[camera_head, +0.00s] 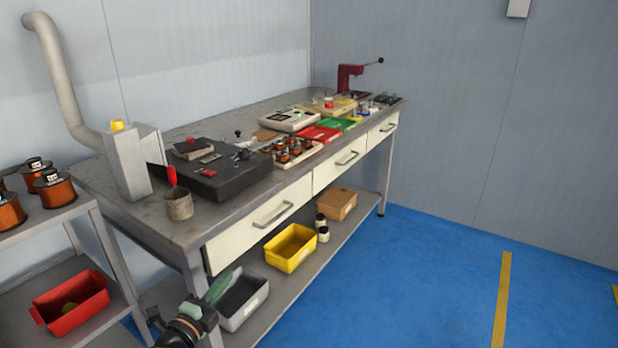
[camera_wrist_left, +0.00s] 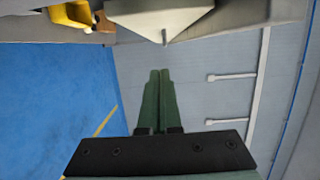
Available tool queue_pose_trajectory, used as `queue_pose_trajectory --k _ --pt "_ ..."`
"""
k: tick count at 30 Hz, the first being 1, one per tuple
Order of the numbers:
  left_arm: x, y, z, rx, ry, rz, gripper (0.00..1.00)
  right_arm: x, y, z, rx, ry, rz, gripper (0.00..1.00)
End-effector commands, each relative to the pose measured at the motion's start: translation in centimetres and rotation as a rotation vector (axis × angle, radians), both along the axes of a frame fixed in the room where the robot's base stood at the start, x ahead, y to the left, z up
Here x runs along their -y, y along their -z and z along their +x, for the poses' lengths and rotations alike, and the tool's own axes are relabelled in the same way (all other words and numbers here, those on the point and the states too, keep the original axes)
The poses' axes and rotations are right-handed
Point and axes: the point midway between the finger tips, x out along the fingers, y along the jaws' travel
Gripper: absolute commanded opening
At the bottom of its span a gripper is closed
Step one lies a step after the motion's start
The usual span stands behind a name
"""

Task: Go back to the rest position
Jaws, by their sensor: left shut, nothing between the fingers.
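My left gripper (camera_head: 221,286) shows at the bottom of the head view, with its green fingers in front of the lower shelf, beside the grey bin (camera_head: 243,300). In the left wrist view the two green fingers (camera_wrist_left: 160,74) lie together, shut with nothing between them. The gripper is below the workbench top (camera_head: 235,206), at the bench's front left. My right gripper is in neither view.
The bench's lower shelf carries a yellow bin (camera_head: 291,248) and a brown box (camera_head: 336,203). A side rack with copper coils (camera_head: 55,190) and a red bin (camera_head: 72,303) stands at left. Blue floor (camera_head: 400,290) in front of the bench is clear.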

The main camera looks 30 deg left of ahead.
Motion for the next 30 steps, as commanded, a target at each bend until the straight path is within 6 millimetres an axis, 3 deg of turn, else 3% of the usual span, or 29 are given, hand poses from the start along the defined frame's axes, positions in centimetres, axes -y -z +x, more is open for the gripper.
queue_pose_trajectory --k 5,8,11,15,18,23,25,30 --pt "0.5 0.0 0.1 0.003 0.008 -0.017 0.0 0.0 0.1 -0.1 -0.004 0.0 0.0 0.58" --pt "3.2 -0.1 0.3 0.024 0.047 -0.116 0.0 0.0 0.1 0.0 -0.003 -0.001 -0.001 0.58" --pt "8.8 -0.2 0.2 0.05 0.124 -0.336 0.0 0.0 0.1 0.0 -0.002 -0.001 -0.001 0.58" --pt "18.1 -0.9 -1.0 0.045 0.242 -0.756 0.0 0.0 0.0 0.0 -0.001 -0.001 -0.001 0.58" --pt "23.8 -1.8 -2.5 0.009 0.306 -1.035 0.0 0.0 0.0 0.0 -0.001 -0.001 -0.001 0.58" --pt "31.6 -3.9 -5.5 -0.087 0.383 -1.451 0.0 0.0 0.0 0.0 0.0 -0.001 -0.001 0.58" --pt "31.4 -4.8 -5.6 -0.125 0.337 -1.468 0.0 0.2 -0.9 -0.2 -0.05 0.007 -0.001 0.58" --pt "30.9 -4.4 -6.2 -0.214 0.224 -1.481 0.0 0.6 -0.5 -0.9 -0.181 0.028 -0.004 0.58"
